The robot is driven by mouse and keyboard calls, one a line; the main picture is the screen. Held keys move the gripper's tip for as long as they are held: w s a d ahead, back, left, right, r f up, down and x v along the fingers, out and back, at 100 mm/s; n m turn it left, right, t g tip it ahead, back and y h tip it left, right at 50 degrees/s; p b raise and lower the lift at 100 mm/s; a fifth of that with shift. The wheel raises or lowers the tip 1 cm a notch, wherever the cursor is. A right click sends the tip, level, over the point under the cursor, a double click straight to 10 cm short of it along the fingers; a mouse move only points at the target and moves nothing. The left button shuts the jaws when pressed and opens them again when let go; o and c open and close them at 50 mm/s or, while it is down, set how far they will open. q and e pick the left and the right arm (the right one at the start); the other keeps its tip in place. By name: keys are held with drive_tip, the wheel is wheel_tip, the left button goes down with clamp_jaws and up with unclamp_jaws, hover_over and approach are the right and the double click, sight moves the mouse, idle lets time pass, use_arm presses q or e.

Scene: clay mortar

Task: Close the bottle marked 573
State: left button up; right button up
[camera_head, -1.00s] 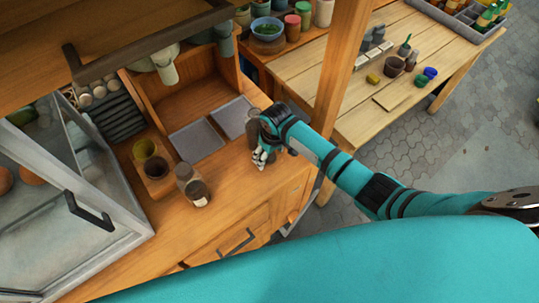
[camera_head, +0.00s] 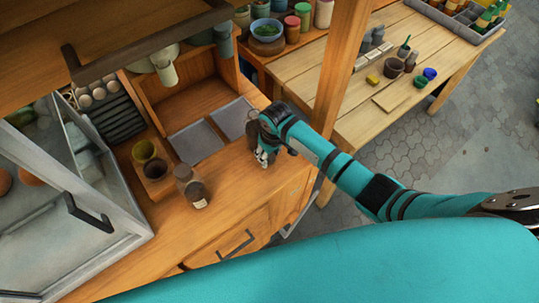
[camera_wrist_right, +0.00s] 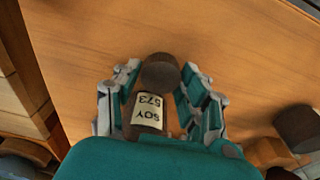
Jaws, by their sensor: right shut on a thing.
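The bottle marked 573 (camera_wrist_right: 147,108) is brown, with a cream label reading SOY 573 upside down in the right wrist view. A dark brown round top (camera_wrist_right: 160,72) shows at its far end; I cannot tell whether this is a seated cap. My right gripper (camera_wrist_right: 160,98) has its fingers on both sides of the bottle and is shut on it. In the head view the right gripper (camera_head: 264,156) is at the right of the wooden counter, and the dark bottle (camera_head: 251,131) is largely hidden behind it. My left gripper is not in view.
Another brown bottle with a pale label (camera_head: 190,185) stands on the counter (camera_head: 235,190), left of the right gripper. A wooden holder with two cups (camera_head: 149,160) is farther left. Grey square plates (camera_head: 195,142) lie behind. The counter's front edge is close by.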

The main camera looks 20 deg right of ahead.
drive_tip(key=shift+r, duration=0.45)
drive_tip(key=shift+s+r+b, duration=0.2)
drive_tip(key=shift+r+b, duration=0.3)
drive_tip(key=shift+r, duration=0.45)
drive_tip(key=s+a+b, duration=0.1)
drive_tip(key=s+a, duration=0.1)
drive_tip(key=s, duration=0.5)
drive_tip(key=s+a+r+b, duration=0.1)
drive_tip(key=s+a, duration=0.2)
drive_tip(key=s, duration=0.4)
drive_tip(key=shift+s+r, duration=0.3)
drive_tip(key=shift+s, duration=0.1)
